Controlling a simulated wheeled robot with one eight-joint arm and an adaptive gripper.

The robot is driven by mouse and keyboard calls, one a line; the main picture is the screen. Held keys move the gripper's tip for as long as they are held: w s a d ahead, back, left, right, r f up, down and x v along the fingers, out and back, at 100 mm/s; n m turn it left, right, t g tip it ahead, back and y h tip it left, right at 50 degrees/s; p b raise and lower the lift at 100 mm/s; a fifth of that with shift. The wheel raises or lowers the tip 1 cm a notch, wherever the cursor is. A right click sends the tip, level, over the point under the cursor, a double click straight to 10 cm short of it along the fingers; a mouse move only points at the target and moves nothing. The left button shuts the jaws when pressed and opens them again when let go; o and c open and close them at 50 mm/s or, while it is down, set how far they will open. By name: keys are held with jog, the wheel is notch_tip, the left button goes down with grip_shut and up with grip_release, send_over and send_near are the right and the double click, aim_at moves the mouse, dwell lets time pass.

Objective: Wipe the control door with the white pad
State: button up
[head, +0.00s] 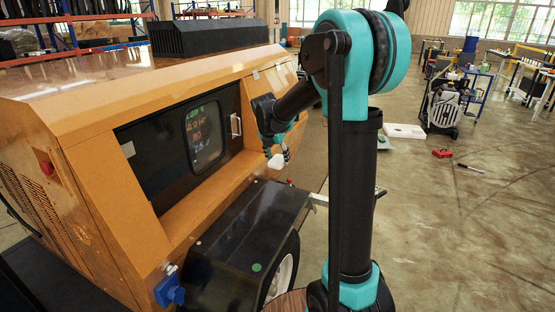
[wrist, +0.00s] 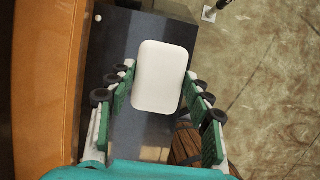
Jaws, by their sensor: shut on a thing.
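The white pad (wrist: 160,76) is held between the two green-padded fingers of my gripper (wrist: 158,88) in the wrist view. In the head view the pad (head: 276,161) shows small below my gripper (head: 276,150), above the black fender. My gripper is shut on the pad. The control door (head: 185,140) is a dark panel with a rounded window, set in a recess of the orange light tower housing. It has a light handle (head: 235,125) at its right edge. The pad is to the right of the door and apart from it.
The black fender (head: 250,225) juts out below the door, over a wheel (head: 283,272). A blue connector (head: 169,290) sticks out at the housing's lower corner. A white tray (head: 404,131) and a red item (head: 442,153) lie on the floor, which is mostly open at right.

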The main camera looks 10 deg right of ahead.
jog(key=o, duration=0.4)
jog(key=shift+c, duration=0.2)
jog(key=c, duration=0.3)
jog(key=w+a+m+t+y, duration=0.25)
jog(key=a+m+y, duration=0.5)
jog(key=a, duration=0.85)
jog(key=shift+c, duration=0.2)
jog(key=w+a+r+m+t+y, duration=0.4)
jog(key=w+a+r+t, duration=0.1)
jog(key=a, duration=0.2)
jog(key=shift+a, duration=0.35)
